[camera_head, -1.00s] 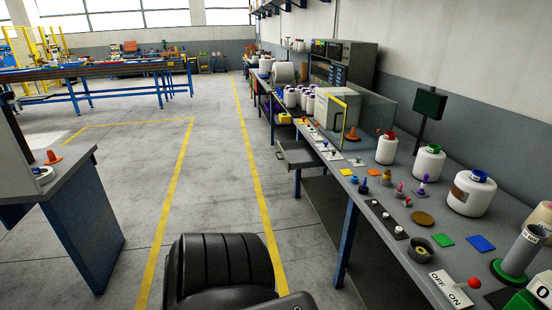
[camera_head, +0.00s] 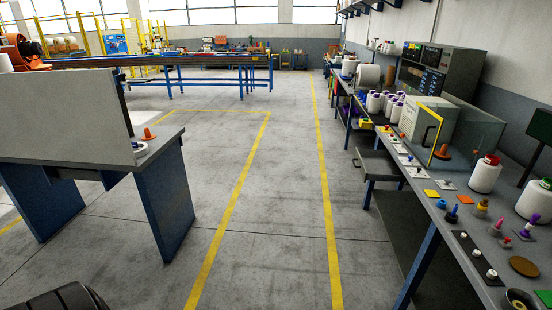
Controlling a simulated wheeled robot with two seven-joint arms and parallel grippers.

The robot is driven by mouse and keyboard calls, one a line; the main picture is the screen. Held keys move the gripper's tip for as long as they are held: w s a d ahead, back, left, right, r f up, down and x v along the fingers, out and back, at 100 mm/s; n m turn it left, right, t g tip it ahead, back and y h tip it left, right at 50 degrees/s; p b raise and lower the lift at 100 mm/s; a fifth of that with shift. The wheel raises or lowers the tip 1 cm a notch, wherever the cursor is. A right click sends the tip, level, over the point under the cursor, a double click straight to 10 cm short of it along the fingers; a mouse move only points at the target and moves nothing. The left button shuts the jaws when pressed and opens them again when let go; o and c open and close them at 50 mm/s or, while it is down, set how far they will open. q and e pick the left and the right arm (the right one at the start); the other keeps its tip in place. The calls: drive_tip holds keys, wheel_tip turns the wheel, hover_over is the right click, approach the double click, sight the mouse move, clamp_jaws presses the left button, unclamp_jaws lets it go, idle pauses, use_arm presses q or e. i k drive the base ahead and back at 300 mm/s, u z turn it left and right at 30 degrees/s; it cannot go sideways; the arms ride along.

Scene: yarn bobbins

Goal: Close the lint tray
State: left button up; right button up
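A grey tray (camera_head: 377,165), which looks like the lint tray, juts out like a drawer from under the right-hand workbench, over the aisle floor. It is open, with its front well clear of the bench edge. Its inside is too small to make out. Neither of my grippers shows. Only a dark rounded part of my own body shows at the bottom left, far from the tray.
The right workbench (camera_head: 436,215) carries bobbins, switches and a cabinet with a yellow-edged door (camera_head: 432,136). A blue-legged table (camera_head: 165,195) with a grey panel stands at left. The floor (camera_head: 280,215) between them is clear, with yellow lines.

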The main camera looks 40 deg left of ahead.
sight(373, 164)
drive_tip(key=u, duration=0.45)
drive_tip(key=i, duration=1)
drive_tip(key=u, duration=0.35)
drive_tip(key=k, duration=0.45)
drive_tip(key=u, duration=0.6)
drive_tip(key=i, duration=1.25)
drive_tip(key=z, duration=1.4)
drive_tip(key=i, duration=0.75)
drive_tip(key=z, duration=0.9)
